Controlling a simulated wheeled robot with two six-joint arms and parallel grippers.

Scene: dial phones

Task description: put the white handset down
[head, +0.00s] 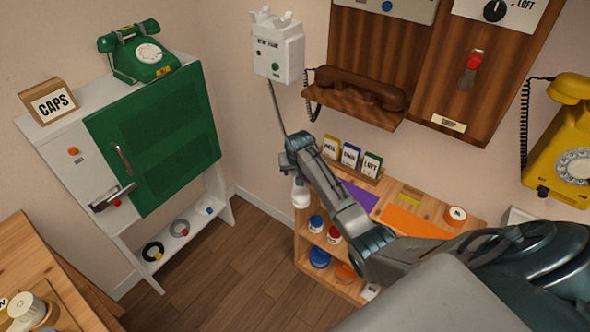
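The white wall phone (278,50) hangs in the corner, with a green button on its front and no handset on its cradle. A taut grey cord (277,108) runs from its underside down to my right gripper (299,150). One rounded end of the white handset (300,193) shows just below that gripper, near the left end of the low shelf; the rest is hidden behind my wrist. My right gripper looks shut on the handset, though its fingers are mostly hidden. My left gripper is not in view.
A low wooden shelf (310,245) holds cards, jars and coloured sheets. A brown handset (358,89) rests on a wooden wall ledge, and a yellow phone (572,150) hangs at right. A green phone (139,54) stands on the white cabinet (75,150). The floor (225,265) between is clear.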

